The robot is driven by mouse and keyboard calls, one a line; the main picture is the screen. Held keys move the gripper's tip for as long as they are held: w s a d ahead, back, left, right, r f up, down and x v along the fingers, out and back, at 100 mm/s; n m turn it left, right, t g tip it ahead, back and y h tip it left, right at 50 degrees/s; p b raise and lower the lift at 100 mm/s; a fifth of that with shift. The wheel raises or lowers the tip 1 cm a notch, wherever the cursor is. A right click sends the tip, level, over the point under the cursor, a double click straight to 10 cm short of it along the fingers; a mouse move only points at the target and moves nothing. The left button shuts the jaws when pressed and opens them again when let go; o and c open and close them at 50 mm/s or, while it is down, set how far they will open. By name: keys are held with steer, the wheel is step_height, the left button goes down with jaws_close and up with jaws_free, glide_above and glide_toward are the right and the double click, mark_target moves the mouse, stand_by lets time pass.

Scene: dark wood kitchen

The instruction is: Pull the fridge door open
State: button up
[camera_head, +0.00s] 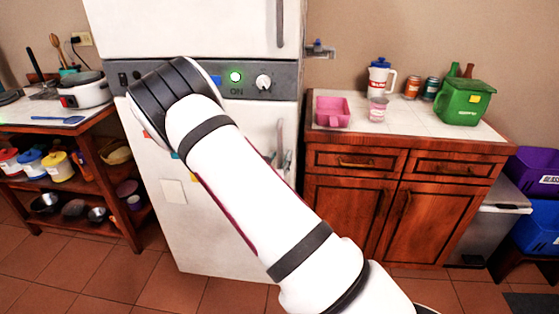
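The white fridge stands in the middle of the view. Its lower door (220,231) looks shut, flush below the grey control panel (215,80). A pale vertical handle (280,138) shows near this door's right edge, its lower part close to a small grey-green shape that I cannot make out. The upper door (190,28) is also shut, with its own handle (280,22) at right. My white arm crosses in front of the lower door from the bottom right to the panel's left side. My gripper is not visible; the arm may hide it.
A wooden cabinet (352,187) stands right of the fridge, with a pink tub (332,112), jug (379,78) and green box (463,101) on top. A shelf table (110,180) stands left. Tiled floor (75,272) is clear in front.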

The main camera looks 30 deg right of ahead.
jaws_close()
steer(key=shift+s+a, duration=0.1)
